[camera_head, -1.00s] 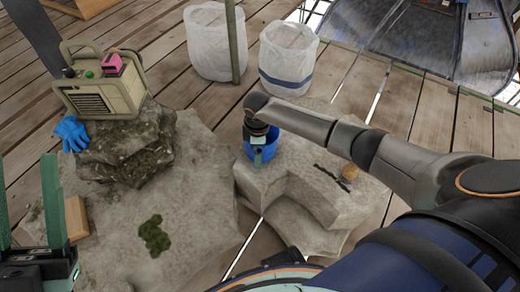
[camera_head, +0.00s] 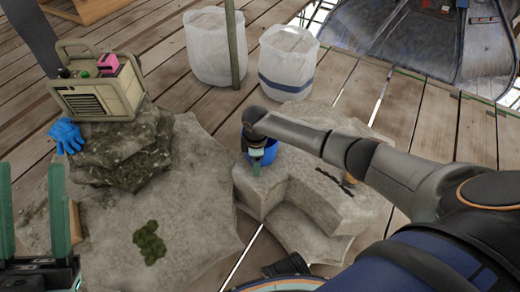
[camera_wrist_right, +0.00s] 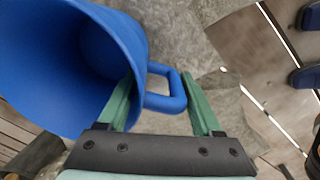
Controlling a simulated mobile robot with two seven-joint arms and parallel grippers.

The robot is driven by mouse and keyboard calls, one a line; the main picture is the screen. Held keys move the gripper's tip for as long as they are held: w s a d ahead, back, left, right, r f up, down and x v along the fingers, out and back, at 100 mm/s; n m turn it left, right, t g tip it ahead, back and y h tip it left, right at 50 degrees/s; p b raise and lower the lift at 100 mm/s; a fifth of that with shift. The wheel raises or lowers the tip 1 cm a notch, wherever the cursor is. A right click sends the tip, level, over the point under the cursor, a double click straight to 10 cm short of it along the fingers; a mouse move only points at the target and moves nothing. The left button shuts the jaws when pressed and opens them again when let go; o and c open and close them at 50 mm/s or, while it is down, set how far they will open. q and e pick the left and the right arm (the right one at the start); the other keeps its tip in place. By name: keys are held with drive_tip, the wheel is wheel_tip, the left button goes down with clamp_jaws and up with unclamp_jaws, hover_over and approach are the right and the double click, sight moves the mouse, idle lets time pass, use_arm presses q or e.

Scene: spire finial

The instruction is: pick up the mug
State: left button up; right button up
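The blue mug (camera_head: 269,154) stands on the pale stone block in the head view, partly hidden by my right wrist. In the right wrist view the mug (camera_wrist_right: 75,50) fills the upper left, its opening showing and its handle (camera_wrist_right: 172,92) pointing right. My right gripper (camera_wrist_right: 162,102) is open, with green fingers on either side of the handle. One finger overlaps the mug's wall in the picture; I cannot tell whether it touches. In the head view the right gripper (camera_head: 256,166) is small beside the mug. My left gripper (camera_head: 32,212) is open and empty at the left edge.
The pale stone block (camera_head: 325,205) also holds a dark slim object (camera_head: 338,180). A beige boxy device (camera_head: 98,92) sits on a mossy rock with a blue glove (camera_head: 67,135) beside it. Two white bins (camera_head: 288,62) and a post (camera_head: 231,50) stand behind on the plank floor.

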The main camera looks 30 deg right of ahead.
clamp_jaws()
idle(0.3)
drive_tip(key=shift+r, duration=0.2)
